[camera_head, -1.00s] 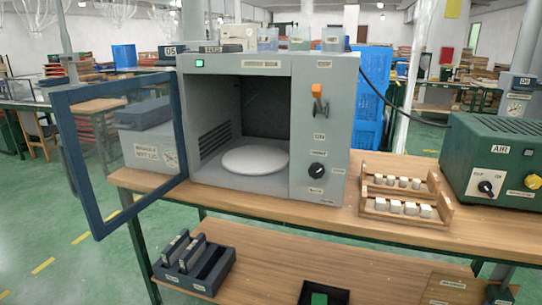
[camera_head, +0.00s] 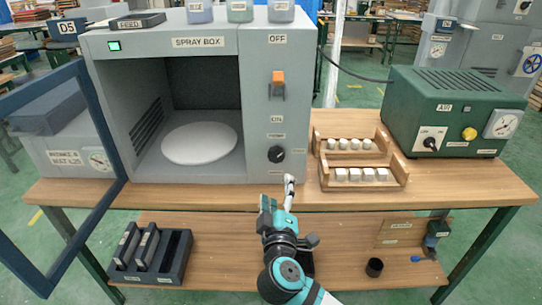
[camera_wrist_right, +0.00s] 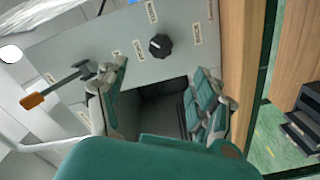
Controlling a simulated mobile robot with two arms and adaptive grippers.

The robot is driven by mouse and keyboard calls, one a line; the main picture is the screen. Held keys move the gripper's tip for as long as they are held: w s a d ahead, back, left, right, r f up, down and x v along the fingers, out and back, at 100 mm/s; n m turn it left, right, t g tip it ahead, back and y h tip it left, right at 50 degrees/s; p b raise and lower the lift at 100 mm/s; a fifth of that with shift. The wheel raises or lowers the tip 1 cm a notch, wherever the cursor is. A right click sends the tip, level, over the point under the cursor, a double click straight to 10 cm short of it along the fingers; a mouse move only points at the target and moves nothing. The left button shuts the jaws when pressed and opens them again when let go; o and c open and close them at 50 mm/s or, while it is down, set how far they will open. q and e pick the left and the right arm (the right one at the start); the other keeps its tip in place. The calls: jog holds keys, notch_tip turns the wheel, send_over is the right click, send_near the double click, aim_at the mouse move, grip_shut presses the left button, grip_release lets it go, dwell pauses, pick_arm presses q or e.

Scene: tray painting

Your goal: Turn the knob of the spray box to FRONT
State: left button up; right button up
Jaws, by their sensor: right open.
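The grey spray box (camera_head: 262,120) stands on the wooden table with its front door swung open to the left. Its round black knob (camera_head: 276,154) is low on the right front panel, with small labels around it. The knob also shows in the right wrist view (camera_wrist_right: 159,45), unobstructed. My right gripper (camera_head: 278,194) is open and empty, just below and in front of the knob, not touching it. In the right wrist view its fingers (camera_wrist_right: 160,78) are spread, with the knob beyond their tips. The knob's exact setting is too small to read. My left gripper is out of view.
An orange-handled lever (camera_head: 278,82) sits above the knob. A white turntable (camera_head: 200,144) is inside the box. A wooden rack (camera_head: 362,183) of white blocks and a green air unit (camera_head: 455,112) stand to the right. The open door (camera_head: 100,110) blocks the left side.

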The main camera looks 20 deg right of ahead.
aim_at(277, 158)
jog(key=b+x, duration=0.2)
jog(key=x, duration=1.2)
jog(key=shift+f, duration=0.15)
jog(key=shift+a, duration=0.1)
jog(key=c, duration=1.2)
